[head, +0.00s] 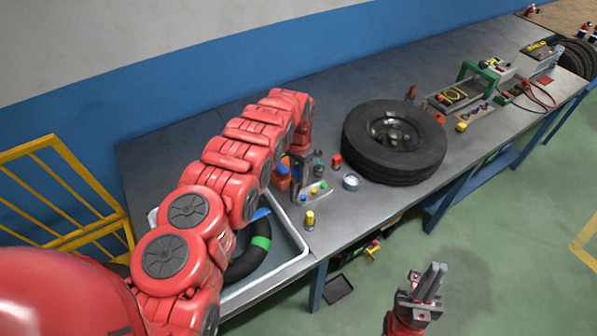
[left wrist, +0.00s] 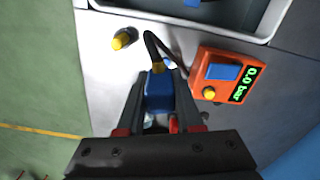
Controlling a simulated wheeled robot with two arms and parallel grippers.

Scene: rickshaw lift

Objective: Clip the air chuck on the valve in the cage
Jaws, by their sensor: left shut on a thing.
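My left gripper (head: 298,195) is over the near part of the bench. In the left wrist view its fingers (left wrist: 157,110) are shut on a blue air chuck (left wrist: 158,90) with a yellow collar and a black hose. An orange inflator box (left wrist: 222,75) beside it reads 0.0 bar; its orange side shows in the head view (head: 283,180). A yellow cage frame (head: 60,195) stands at the far left; no valve can be made out in it. My right gripper (head: 432,285) is in front of the bench, apart from everything; its jaw gap is unclear.
A wheel with a tyre (head: 393,145) lies on the bench (head: 240,115). A white tray (head: 292,262) holds a dark tube with a green band (head: 261,243). A yellow-topped small part (head: 309,220) stands near the edge. Tools and a battery lie further right.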

